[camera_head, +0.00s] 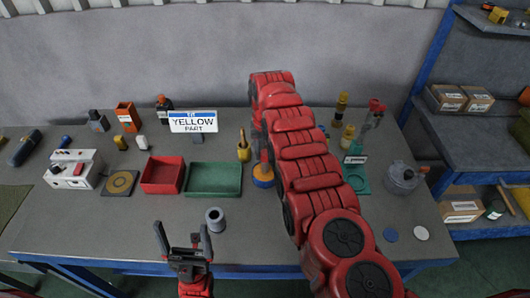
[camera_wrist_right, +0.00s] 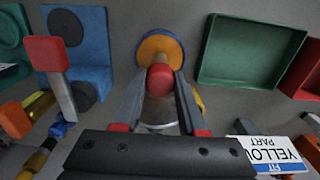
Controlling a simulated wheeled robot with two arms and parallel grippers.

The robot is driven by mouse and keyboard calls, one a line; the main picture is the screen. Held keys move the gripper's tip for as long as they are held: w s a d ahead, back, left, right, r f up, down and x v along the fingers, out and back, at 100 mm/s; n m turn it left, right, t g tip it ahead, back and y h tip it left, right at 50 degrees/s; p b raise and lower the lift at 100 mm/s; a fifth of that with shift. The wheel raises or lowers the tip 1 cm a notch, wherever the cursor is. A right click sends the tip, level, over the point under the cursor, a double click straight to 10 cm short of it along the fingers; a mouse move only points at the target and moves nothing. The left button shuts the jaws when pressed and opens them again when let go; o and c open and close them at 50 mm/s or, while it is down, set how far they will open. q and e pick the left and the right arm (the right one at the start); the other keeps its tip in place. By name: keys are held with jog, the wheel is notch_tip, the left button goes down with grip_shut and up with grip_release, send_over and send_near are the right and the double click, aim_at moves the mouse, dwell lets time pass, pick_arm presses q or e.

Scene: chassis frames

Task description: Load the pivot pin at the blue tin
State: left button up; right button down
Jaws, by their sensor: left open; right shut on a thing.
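A round blue tin with an orange top (camera_head: 263,177) stands on the table by the green tray; it also shows at the top middle of the right wrist view (camera_wrist_right: 173,41). My right gripper (camera_wrist_right: 163,84) is shut on a pin-like part with a rounded red end (camera_wrist_right: 160,77) and a brownish body. In that view the red end overlaps the tin's near edge; I cannot tell whether they touch. My left gripper (camera_head: 183,236) is open and empty over the front of the table.
A green tray (camera_head: 213,194) and a red tray (camera_head: 162,187) lie left of the tin. A grey hollow cylinder (camera_head: 215,226) stands near my left gripper. A sign (camera_head: 193,121) reads "FIT YELLOW PART". The front left table is clear.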

jog(key=shift+f, duration=0.5)
dwell(1.1)
jog(key=shift+r+p, duration=0.7)
jog(key=shift+r, duration=0.55)
notch_tip(320, 180, up, 2)
jog(key=shift+r+p, duration=0.15)
jog(key=shift+p, duration=0.45)
jog(key=shift+r, duration=1.2)
jog(key=shift+f, duration=0.1)
